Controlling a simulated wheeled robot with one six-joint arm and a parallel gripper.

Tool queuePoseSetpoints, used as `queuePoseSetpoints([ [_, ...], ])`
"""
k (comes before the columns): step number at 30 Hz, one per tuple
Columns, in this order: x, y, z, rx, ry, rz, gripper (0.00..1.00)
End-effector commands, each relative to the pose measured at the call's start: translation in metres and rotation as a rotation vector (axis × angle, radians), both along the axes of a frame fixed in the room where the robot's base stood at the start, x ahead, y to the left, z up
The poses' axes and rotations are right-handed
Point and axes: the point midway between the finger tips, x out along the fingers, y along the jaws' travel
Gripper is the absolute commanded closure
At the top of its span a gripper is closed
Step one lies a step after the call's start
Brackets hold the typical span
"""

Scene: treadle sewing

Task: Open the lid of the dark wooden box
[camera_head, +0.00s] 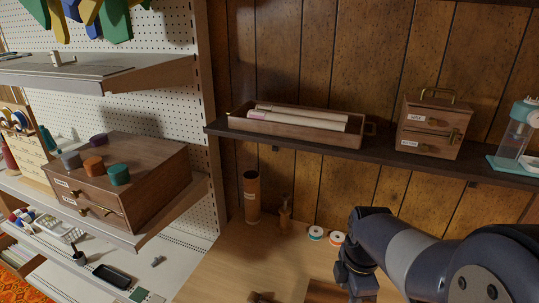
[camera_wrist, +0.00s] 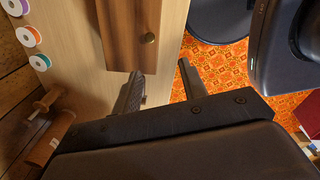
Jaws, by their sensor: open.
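In the head view only a corner of a dark wooden surface (camera_head: 325,292), likely the same box, shows at the bottom edge. My gripper (camera_wrist: 161,72) is open and empty. In the head view my gripper (camera_head: 357,285) is right beside that dark corner, partly cut off.
Thread spools (camera_head: 316,233), a brown cylinder (camera_head: 252,197) and a small wooden bottle (camera_head: 285,214) stand at the back of the table (camera_head: 225,260). A wall shelf (camera_head: 375,155) hangs above. A drawer chest (camera_head: 150,165) stands on the left shelf. Table space left of my gripper is mostly clear.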

Motion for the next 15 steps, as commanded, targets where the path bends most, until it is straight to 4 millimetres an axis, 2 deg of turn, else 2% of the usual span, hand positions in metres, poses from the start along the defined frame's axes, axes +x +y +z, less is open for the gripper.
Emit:
queuePoseSetpoints([
  [14,0.025,-0.005,-0.032,-0.013,0.035,0.399,0.59],
  [15,0.024,-0.005,-0.042,-0.011,0.041,0.406,0.59],
])
